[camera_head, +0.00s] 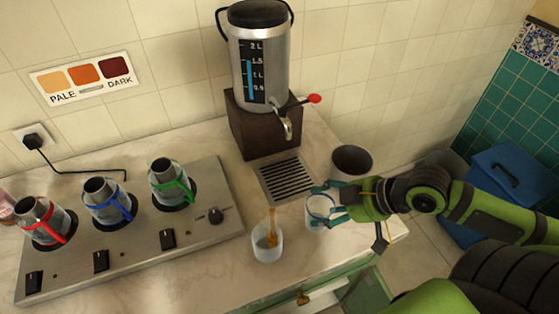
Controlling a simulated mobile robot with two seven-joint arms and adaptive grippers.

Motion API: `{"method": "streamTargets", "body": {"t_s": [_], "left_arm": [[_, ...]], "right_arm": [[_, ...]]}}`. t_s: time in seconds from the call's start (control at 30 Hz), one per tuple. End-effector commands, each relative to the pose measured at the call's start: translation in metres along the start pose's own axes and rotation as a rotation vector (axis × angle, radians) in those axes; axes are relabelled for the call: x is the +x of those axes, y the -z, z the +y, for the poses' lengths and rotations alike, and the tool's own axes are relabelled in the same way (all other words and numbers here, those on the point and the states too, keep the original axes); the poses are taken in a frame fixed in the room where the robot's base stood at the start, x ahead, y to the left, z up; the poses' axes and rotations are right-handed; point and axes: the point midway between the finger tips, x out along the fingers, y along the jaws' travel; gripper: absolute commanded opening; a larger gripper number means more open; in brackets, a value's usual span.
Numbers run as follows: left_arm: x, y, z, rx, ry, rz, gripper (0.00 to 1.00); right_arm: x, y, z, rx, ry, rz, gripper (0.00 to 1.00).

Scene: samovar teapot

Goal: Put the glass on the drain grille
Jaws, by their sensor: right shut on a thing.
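The drain grille (287,179) is a slotted metal plate on the counter below the samovar's spout, and it is bare. My right gripper (325,192) comes in from the right, shut on a clear glass (317,212). The glass is to the right and front of the grille, near the counter's front edge. The fingers cover part of the glass, and I cannot tell whether its base touches the counter. The samovar (260,60) stands behind the grille on a dark wooden block, with a red-handled tap (288,128). My left gripper is not in view.
A second glass (266,250) with a wooden stick stands in front of the grille. A dark-mouthed pot (351,163) stands just behind my right gripper. A steel hotplate (140,252) with three small pots is on the left. The counter between hotplate and grille is mostly clear.

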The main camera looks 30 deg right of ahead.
Motion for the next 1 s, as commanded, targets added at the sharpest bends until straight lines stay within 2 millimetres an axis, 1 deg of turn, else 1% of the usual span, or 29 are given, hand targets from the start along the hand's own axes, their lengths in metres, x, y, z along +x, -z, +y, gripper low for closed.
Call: {"method": "streamTargets", "body": {"t_s": [0.2,0.47,0.7,0.87,1.0], "left_arm": [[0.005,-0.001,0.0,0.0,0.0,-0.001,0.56],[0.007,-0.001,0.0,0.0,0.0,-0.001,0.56],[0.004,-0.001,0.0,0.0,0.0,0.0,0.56],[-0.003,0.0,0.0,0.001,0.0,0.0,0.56],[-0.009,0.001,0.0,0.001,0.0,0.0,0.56]], "right_arm": [[0.015,0.016,0.021,-0.006,-0.005,0.003,0.31],[0.031,0.034,0.043,-0.003,-0.005,0.004,0.31],[0.047,0.051,0.063,-0.001,-0.003,0.006,0.31],[0.06,0.066,0.08,0.002,-0.003,0.007,0.31],[0.074,0.08,0.099,0.004,-0.002,0.006,0.31]]}}
